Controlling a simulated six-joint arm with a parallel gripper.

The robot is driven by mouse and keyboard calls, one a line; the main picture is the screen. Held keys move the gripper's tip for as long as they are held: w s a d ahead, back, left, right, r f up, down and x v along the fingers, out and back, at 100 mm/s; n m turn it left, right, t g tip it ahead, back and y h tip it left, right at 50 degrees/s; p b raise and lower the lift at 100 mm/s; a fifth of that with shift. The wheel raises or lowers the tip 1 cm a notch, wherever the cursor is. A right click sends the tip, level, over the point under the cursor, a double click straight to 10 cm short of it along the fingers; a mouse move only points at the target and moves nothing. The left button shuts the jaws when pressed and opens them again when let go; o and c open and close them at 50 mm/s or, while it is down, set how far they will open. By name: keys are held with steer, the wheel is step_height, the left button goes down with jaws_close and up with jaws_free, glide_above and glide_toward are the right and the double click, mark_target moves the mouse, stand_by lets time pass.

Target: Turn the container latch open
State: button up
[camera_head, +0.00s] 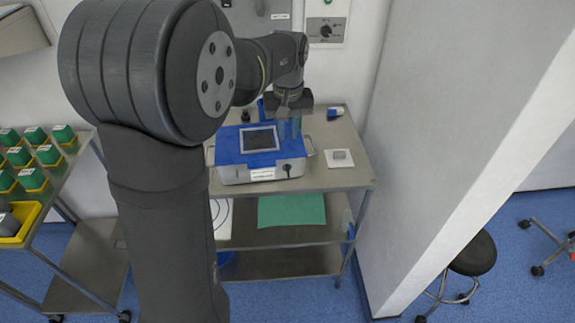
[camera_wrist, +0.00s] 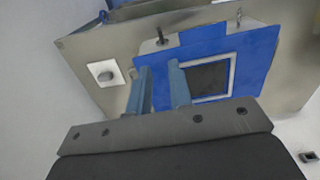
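The container (camera_head: 229,173) is a white box with a blue lid and a dark framed window. It sits on a metal cart. Its latch (camera_head: 287,168) is a small black piece on the front face, right of a white label. In the wrist view, the latch (camera_wrist: 160,36) stands at the container's far edge, beyond my fingers. My gripper (camera_head: 289,130) is over the right part of the blue lid, behind the latch. In the wrist view, the two bluish fingers of my gripper (camera_wrist: 161,75) are apart with nothing between them. I cannot tell whether the fingertips touch the lid.
A white pad with a grey block (camera_head: 339,157) lies on the cart top, right of the container. A small blue-and-white item (camera_head: 335,112) is at the back right. A wall (camera_head: 430,110) rises right of the cart. A shelf with green blocks (camera_head: 35,135) stands at left.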

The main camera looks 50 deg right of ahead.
mark_target(288, 167)
step_height(288, 167, down, 14)
steer(key=shift+r, duration=0.15)
steer(key=shift+c, duration=0.2)
